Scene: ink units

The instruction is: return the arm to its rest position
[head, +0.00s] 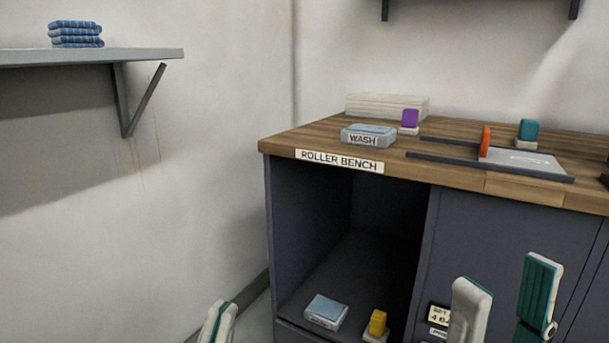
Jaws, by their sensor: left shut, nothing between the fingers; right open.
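My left gripper (217,322) shows only at the bottom edge of the head view, left of the cabinet. Its fingers are together with nothing seen between them. My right gripper (503,292) is at the lower right, in front of the cabinet door. Its two fingers stand wide apart and the space between them is empty. Most of both arms is out of view.
The roller bench (465,173) has a wash box (368,136), purple, orange and teal pieces and a railed plate on top. Its open compartment holds a light box (326,312) and a yellow piece (377,323). A wall shelf (150,55) holds blue cloths (75,35).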

